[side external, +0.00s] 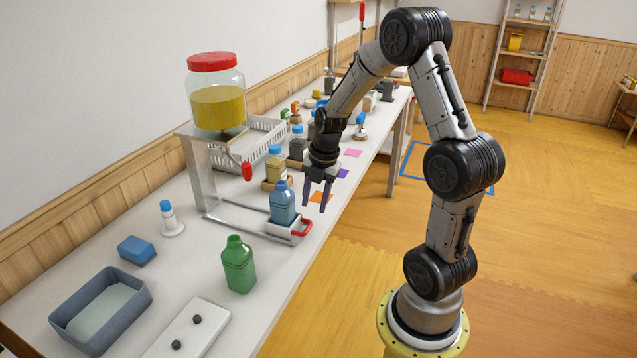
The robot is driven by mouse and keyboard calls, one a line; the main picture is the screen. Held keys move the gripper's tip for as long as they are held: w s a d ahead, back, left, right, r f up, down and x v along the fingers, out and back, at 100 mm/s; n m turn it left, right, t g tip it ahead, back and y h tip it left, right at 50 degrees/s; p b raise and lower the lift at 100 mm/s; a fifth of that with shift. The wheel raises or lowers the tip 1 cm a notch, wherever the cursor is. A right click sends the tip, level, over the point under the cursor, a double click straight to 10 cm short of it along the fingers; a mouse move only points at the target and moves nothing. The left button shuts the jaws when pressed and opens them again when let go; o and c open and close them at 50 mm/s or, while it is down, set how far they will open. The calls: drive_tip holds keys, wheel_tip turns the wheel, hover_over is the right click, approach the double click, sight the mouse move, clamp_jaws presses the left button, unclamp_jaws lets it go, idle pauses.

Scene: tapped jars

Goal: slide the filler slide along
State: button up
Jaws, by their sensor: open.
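The filler slide (283,230) is a small pale carriage with a red handle (304,227), at the front end of metal rails (240,230) under a filling stand. A blue bottle (283,205) stands upright on it. Above and behind is a big jar (218,104) with a red lid and yellow contents, with a red-handled tap (247,171) below it. My gripper (317,208) is open and empty, fingers pointing down. In the picture it is just above and right of the red handle and appears apart from it. Its exact distance in depth is unclear.
A green bottle (239,265) stands front of the rails. A grey tub (100,306), blue sponge (137,250) and white panel with black knobs (188,332) lie nearer. A yellow-filled bottle (276,168) and a white basket (262,140) stand behind.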

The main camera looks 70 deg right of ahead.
wheel_tip(320, 180, up, 6)
drive_tip(key=s, duration=0.1)
drive_tip(key=shift+r, duration=0.2)
idle(0.6)
drive_tip(key=a+r+n+t, duration=0.1)
drive_tip(key=a+r+t, duration=0.2)
drive_tip(key=a+r, duration=0.95)
drive_tip(key=s+a+f+m, duration=0.1)
drive_tip(key=s+a+m, duration=0.2)
drive_tip(key=s+m, duration=0.3)
drive_tip(key=s+a+f+m, duration=0.1)
drive_tip(key=s+a+m, duration=0.3)
drive_tip(key=m, duration=0.9)
drive_tip(key=s, duration=0.3)
drive_tip(key=shift+s+a+f+t, duration=0.15)
drive_tip(key=shift+a+f+t, duration=0.15)
drive_tip(key=shift+f+t, duration=0.1)
